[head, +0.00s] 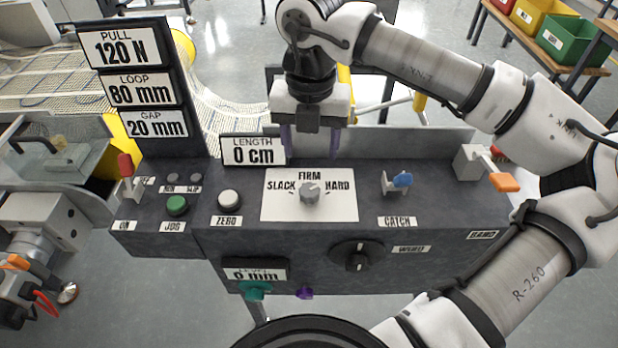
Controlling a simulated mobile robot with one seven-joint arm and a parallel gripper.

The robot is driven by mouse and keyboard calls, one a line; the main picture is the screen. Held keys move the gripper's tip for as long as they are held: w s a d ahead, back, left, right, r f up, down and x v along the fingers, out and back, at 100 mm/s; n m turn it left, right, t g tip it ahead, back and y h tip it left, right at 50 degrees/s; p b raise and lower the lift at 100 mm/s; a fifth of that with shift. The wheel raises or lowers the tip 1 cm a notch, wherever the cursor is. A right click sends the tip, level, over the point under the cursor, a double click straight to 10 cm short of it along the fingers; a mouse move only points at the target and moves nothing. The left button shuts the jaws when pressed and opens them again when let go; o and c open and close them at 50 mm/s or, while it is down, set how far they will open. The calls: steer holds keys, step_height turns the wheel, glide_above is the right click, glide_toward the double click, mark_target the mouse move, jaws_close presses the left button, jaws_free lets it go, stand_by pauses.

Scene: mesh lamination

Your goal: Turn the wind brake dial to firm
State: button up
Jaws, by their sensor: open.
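A small grey dial (309,195) sits on a white plate (277,210) in the middle of the dark console. The plate reads SLACK at the left, FIRM at the top and HARD at the right. The dial's pointer is too small to read with certainty. My gripper (311,150) is above and behind the dial, pointing down, with its two purple fingers spread apart and nothing between them. It is apart from the dial.
A LENGTH display (253,150) stands left of my gripper. A black knob (357,257) is on the front face.

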mark_target(310, 187)
step_height(310, 187, down, 10)
steer(key=shift+f+p, duration=0.15)
steer(key=shift+p, duration=0.7)
steer(key=c, duration=1)
